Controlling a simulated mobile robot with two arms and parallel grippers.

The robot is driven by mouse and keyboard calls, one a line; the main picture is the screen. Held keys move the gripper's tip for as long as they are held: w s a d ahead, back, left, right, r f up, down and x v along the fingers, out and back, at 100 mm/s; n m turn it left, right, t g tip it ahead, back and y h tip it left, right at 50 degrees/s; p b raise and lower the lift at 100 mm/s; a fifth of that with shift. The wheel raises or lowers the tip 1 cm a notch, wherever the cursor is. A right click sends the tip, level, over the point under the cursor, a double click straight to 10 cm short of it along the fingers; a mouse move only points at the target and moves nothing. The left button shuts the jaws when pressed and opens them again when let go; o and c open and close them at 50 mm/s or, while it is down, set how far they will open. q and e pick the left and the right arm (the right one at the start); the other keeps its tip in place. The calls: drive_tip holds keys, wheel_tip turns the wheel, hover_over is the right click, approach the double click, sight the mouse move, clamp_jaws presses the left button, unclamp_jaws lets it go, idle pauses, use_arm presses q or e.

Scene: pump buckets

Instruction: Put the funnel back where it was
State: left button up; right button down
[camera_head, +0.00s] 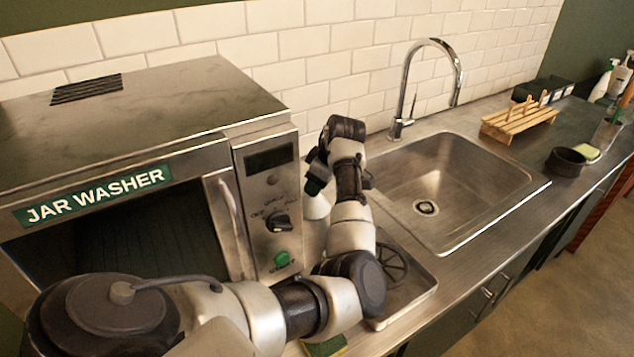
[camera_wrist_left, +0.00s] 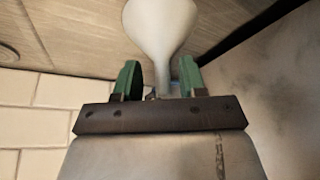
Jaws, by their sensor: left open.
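The white funnel (camera_head: 316,207) is by the right side of the jar washer, mostly hidden behind my left arm in the head view. In the left wrist view the funnel (camera_wrist_left: 160,25) shows its wide cone at the top and its narrow spout pointing down toward my gripper. My left gripper (camera_head: 317,176) is at the funnel. In the wrist view its green fingers (camera_wrist_left: 160,80) stand apart on either side of the spout, open. I cannot tell whether either finger touches it. My right gripper is not in view.
The jar washer (camera_head: 130,120) stands at the left with a dark opening. A metal tray with a round grate (camera_head: 393,268) lies below my arm. The sink (camera_head: 475,185) and faucet (camera_head: 404,90) are to the right. A wooden rack (camera_head: 515,120) and dark bowl (camera_head: 566,162) stand beyond.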

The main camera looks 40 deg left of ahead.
use_arm(q)
drive_tip(key=b+v, duration=0.2)
drive_tip(key=v, duration=1)
drive_tip(key=shift+w, duration=0.1)
